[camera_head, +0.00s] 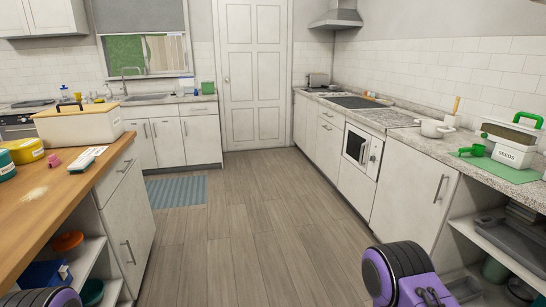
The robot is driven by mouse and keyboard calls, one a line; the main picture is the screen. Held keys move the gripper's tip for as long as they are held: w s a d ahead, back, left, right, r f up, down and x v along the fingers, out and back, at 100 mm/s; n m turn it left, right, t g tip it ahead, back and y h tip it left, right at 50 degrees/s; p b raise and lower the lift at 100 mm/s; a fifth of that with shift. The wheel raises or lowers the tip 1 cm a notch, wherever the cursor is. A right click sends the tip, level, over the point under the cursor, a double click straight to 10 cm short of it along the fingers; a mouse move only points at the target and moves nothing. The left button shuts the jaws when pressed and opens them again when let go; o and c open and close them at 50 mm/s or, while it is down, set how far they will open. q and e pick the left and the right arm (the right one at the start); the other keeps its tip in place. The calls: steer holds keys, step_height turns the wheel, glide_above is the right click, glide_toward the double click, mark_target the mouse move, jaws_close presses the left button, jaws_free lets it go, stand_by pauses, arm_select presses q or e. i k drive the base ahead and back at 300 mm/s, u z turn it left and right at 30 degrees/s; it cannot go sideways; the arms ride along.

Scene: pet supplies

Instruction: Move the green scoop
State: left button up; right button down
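A green scoop (476,149) lies on a green mat (512,173) on the right-hand counter. It is just left of a white container (507,156) labelled "SEEDS" with a dark green lid and a bright green handle. Only purple and black parts of my own arms show, at the bottom left corner and the bottom right. Neither gripper is in view, so I cannot tell what they hold. Both visible arm parts are well short of the scoop.
A white pot (433,129) stands on the right counter (395,122) beyond the mat. Open shelves with trays are below the counter. A wooden-topped island (60,196) with a lidded bin and cans is on the left. The wooden floor (250,220) between is clear.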

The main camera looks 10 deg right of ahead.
mark_target(477, 149)
steer(key=z, duration=0.35)
steer(key=i, duration=2.35)
steer(key=z, duration=0.8)
